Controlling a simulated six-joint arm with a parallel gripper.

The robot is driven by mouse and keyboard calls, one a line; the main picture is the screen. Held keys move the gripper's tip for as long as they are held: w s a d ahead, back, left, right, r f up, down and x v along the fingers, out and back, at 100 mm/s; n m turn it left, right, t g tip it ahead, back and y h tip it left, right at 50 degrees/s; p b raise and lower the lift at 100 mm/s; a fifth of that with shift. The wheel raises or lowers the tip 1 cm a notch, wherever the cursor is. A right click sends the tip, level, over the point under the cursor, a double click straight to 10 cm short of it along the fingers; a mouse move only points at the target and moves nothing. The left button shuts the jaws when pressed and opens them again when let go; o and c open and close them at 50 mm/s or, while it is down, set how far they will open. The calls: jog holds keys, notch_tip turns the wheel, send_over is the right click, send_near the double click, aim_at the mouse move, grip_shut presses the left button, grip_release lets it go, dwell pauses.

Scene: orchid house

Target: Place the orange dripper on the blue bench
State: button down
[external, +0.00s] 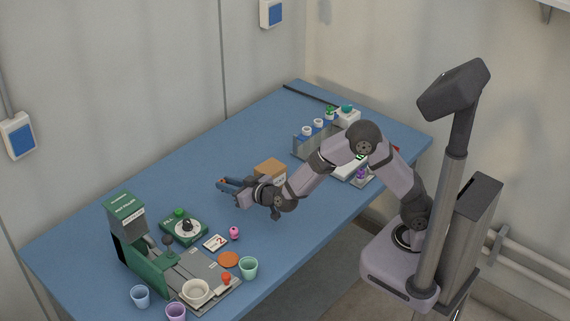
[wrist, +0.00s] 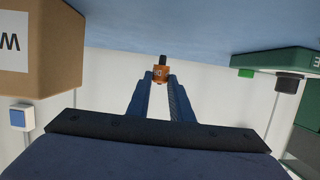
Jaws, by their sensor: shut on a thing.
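The orange dripper (wrist: 160,74) is small, with a dark end, and sits between the fingertips of my gripper (wrist: 160,84) in the wrist view. My gripper is shut on it. In the external view my gripper (external: 222,187) reaches left, low over the blue bench (external: 170,170), and only a small orange-brown bit of the dripper shows at the fingertips. The bench also shows along the top of the wrist view (wrist: 190,25). I cannot tell whether the dripper touches the bench.
A cardboard box (external: 270,167) stands close behind my gripper. A green device with a dial (external: 184,228), a pot filler (external: 150,270), an orange disc (external: 229,260) and several cups are at the front left. A rack (external: 313,141) stands farther right. The bench's back left is clear.

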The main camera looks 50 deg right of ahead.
jog(key=shift+f, duration=1.2)
jog(key=shift+f, duration=0.2)
jog(key=c, duration=1.6)
grip_release()
jog(key=shift+r, duration=0.15)
jog(key=shift+s+r, duration=0.1)
jog(key=v, duration=1.1)
jog(key=shift+s+r, duration=0.15)
jog(key=shift+s, duration=0.25)
